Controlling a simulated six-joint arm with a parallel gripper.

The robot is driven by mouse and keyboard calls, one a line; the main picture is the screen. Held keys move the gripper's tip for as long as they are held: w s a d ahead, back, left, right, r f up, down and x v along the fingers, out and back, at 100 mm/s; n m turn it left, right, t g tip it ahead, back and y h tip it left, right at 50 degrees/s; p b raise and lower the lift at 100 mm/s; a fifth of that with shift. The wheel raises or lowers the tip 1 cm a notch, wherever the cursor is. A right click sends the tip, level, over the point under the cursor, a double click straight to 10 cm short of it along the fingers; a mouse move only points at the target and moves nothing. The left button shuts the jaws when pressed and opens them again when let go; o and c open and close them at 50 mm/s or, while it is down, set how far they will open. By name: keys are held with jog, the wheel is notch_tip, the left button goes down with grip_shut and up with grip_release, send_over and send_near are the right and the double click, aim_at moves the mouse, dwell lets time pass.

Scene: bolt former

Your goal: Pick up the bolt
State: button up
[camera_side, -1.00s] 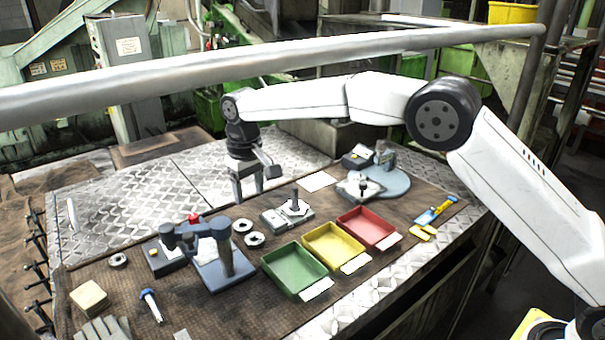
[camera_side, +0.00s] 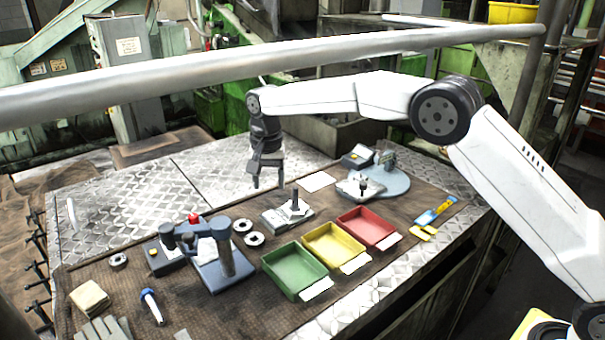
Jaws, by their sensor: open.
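A dark upright pin that looks like the bolt (camera_side: 295,200) stands on a grey block (camera_side: 273,217) near the middle of the mat. A second short dark upright piece (camera_side: 363,185) stands on a pale fixture (camera_side: 349,187) further right; I cannot tell for certain which of the two is the bolt. My gripper (camera_side: 268,184) points down with its two fingers apart and nothing between them. In the picture it is above and a little left of the pin on the grey block, not touching it.
Green (camera_side: 293,285), yellow (camera_side: 320,258) and red (camera_side: 354,239) trays stand in front of the grey block. A grey press-like device (camera_side: 213,268) stands left, with two rings (camera_side: 254,239) beside it. A blue-handled tool (camera_side: 150,304) lies front left. A railing (camera_side: 290,58) crosses the foreground.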

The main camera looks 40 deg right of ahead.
aim_at(295, 188)
jog(key=d+m, duration=0.2)
jog(key=m, duration=0.2)
jog(key=d+m, duration=0.3)
jog(key=m, duration=0.1)
jog(key=w+d+f+m, duration=0.1)
jog(key=d+m, duration=0.2)
jog(key=m, duration=0.1)
jog(key=shift+w+f+m, duration=0.1)
jog(key=shift+m, duration=0.2)
jog(key=shift+f, duration=3.9)
grip_shut()
